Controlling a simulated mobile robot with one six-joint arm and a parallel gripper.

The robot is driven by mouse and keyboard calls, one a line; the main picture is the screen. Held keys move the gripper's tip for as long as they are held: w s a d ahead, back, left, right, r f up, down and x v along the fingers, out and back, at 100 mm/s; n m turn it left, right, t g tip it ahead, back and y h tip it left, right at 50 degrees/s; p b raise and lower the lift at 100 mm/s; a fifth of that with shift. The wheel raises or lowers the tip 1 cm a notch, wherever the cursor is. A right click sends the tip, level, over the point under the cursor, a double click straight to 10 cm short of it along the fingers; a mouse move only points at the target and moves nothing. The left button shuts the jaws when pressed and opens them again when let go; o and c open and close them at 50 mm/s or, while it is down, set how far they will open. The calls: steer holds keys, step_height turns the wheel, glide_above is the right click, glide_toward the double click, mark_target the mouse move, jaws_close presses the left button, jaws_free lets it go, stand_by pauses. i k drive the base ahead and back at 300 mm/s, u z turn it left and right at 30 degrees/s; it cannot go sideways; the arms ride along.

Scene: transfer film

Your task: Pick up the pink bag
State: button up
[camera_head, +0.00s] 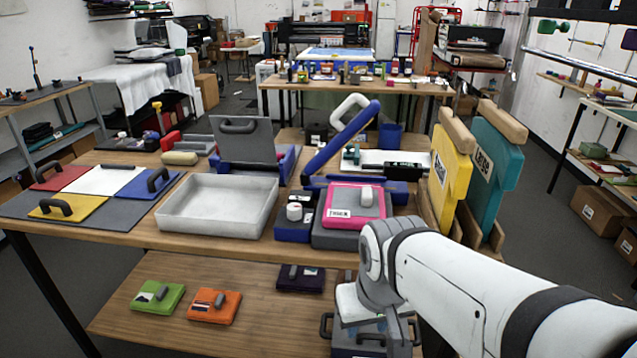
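A flat pink bag (345,216) with a grey upper face, a white label and a pale handle lies on top of a grey box (347,239) near the front edge of the wooden table. My white arm reaches in from the lower right. Its wrist is just right of and in front of the pink bag. My gripper (371,335) points downward below the tabletop level in the picture, apart from the bag. The wrist and the lower picture edge partly hide the gripper, and its opening is unclear.
A grey open tray (217,230) stands left of the bag, with a small blue box (294,228) between. Yellow (447,178) and teal (496,155) upright bags stand at right. Green (157,297), orange (214,307) and dark purple (300,279) bags lie on the lower shelf (255,318).

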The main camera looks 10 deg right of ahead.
mark_target(348, 206)
steer(key=i, duration=0.95)
